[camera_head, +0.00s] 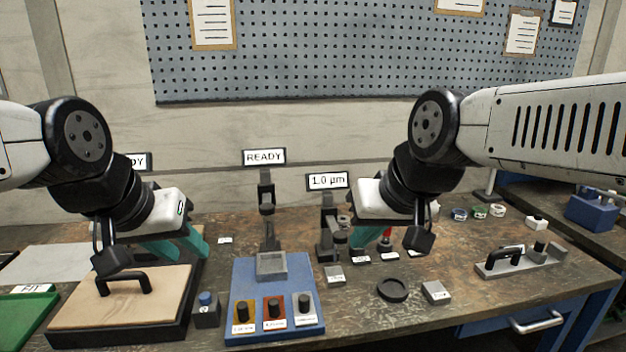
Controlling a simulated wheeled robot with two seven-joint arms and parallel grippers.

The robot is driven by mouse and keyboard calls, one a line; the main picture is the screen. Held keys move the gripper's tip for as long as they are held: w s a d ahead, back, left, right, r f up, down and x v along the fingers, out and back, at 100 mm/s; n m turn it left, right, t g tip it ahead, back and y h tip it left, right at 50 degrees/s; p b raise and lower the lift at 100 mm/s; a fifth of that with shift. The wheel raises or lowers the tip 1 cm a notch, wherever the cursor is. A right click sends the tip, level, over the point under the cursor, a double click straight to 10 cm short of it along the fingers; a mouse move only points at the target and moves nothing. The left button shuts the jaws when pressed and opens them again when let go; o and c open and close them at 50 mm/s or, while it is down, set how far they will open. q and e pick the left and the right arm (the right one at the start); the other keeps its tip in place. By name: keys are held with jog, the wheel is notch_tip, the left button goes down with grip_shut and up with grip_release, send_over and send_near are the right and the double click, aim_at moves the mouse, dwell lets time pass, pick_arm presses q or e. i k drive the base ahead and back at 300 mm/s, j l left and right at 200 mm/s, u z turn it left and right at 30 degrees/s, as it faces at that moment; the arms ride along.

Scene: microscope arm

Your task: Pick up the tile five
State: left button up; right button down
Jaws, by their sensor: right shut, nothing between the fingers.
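A blue base with coloured knob plates (262,329) stands in the middle front. Grey blocks (436,292), a black ring (393,290) and a metal plate with a handle (520,262) lie to the right.

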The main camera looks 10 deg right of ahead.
aim_at(434, 291)
jog(key=z, duration=1.35)
jog(key=i+l+u, duration=0.1)
jog(key=u, duration=0.3)
jog(key=i+l+u, duration=0.1)
jog(key=l+u, duration=0.25)
